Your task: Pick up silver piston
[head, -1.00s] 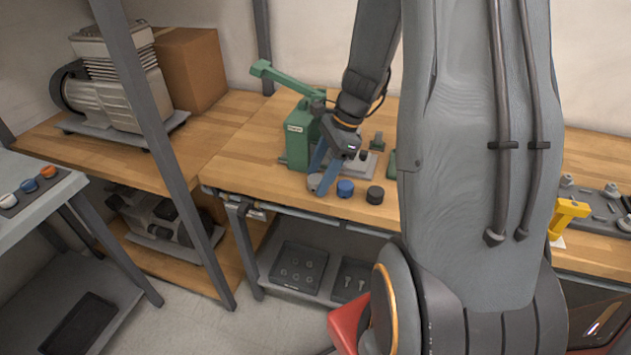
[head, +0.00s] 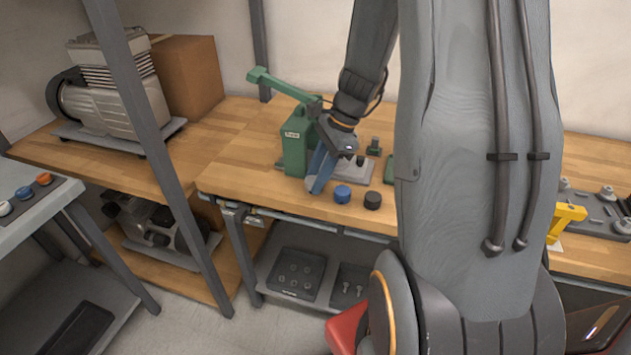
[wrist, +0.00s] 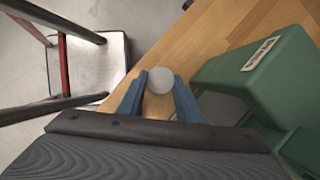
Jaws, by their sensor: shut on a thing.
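The silver piston (wrist: 160,79) shows as a pale round disc between the blue fingertips of my gripper (wrist: 158,90) in the wrist view. My gripper is shut on it, with one finger on each side. In the head view my gripper (head: 318,180) is at the front edge of the wooden bench, and the silver piston (head: 310,184) shows partly behind its blue fingers. I cannot tell whether the piston touches the bench top.
A blue piston (head: 342,194) and a black piston (head: 373,200) stand just right of my gripper. A green press (head: 294,145) stands close behind it. The workbench (head: 240,180) is clear to the left. Another piston set sits on the left grey table (head: 50,205).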

